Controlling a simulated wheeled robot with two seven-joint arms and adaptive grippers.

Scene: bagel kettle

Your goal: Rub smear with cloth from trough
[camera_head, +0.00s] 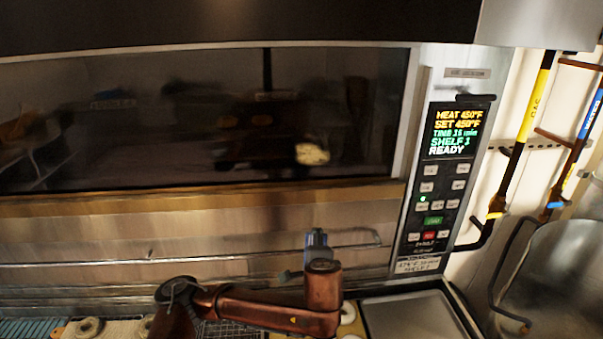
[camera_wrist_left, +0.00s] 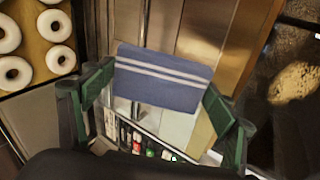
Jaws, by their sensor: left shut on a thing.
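A pale, blotchy smear (camera_head: 312,154) is on the dark oven window (camera_head: 200,125), right of its middle. In the left wrist view the smear (camera_wrist_left: 295,82) is at the right edge on dark glass. My left gripper (camera_wrist_left: 161,84) has its green fingers on either side of a blue cloth with white stripes (camera_wrist_left: 165,88) and is shut on it. In the head view my copper left arm reaches in below the window, and a small blue-grey part (camera_head: 316,240) at its end is below the smear and apart from it. My right gripper is out of view. I cannot make out the trough.
The oven's control panel (camera_head: 440,185) is right of the window. A horizontal rail (camera_head: 190,259) runs below the window. Bagels (camera_wrist_left: 47,58) lie on a tray at upper left in the wrist view. A grey tray (camera_head: 412,318) is at lower right in the head view.

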